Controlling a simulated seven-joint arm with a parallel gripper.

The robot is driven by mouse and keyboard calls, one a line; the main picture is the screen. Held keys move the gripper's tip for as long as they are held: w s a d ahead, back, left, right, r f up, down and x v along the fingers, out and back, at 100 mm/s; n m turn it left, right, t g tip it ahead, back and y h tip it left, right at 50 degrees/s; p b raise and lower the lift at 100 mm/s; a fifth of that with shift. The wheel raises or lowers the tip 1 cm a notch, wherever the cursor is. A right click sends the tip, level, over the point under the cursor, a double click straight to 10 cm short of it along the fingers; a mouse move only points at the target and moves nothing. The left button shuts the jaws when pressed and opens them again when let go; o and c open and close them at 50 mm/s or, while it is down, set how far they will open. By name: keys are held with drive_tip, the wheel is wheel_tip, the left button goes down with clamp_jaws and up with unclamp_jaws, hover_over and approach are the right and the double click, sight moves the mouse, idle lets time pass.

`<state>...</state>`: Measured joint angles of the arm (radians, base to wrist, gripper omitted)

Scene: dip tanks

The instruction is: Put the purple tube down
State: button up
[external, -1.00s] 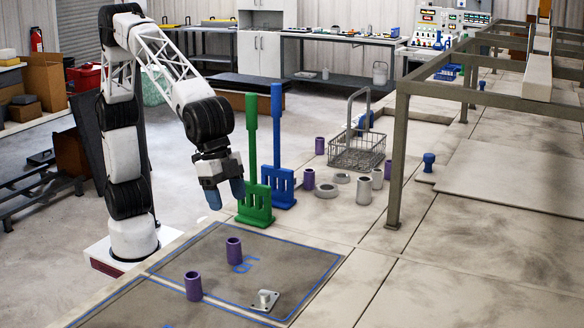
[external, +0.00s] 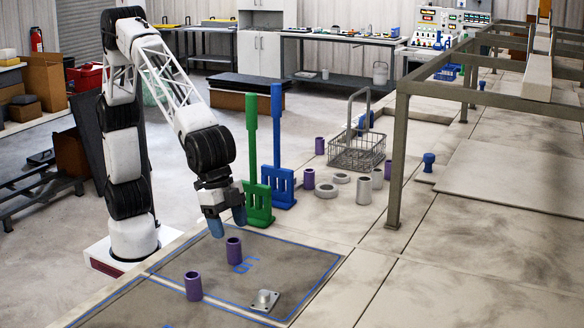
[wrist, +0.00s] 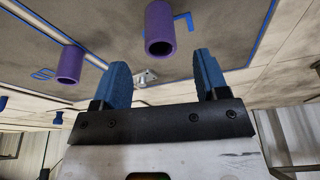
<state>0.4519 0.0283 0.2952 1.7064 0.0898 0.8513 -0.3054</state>
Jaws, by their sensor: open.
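My gripper (external: 228,222) is open and empty, its two blue fingers pointing down just above a purple tube (external: 234,252). That tube stands upright on the dark mat (external: 262,291) with blue outlines. In the wrist view the same tube (wrist: 160,42) appears beyond the fingertips, roughly centred between them and not gripped. A second purple tube (external: 193,287) stands upright nearer the camera, and it also shows in the wrist view (wrist: 70,66). More purple tubes stand farther back, one by the wire basket (external: 320,145) and one by the grey rings (external: 309,180).
A small metal fixture (external: 265,299) sits on the mat right of the tubes. A green paddle (external: 256,203) and a blue paddle (external: 279,186) stand close behind my gripper. A wire basket (external: 357,157) and a metal frame (external: 397,160) are farther right. The right foreground floor is clear.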

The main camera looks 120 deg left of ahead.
sight(238, 261)
drive_tip(key=shift+x, duration=0.8)
drive_tip(key=shift+f, duration=0.1)
drive_tip(key=shift+x, duration=2.55)
drive_tip(key=shift+s, duration=0.1)
drive_tip(key=c, duration=1.1)
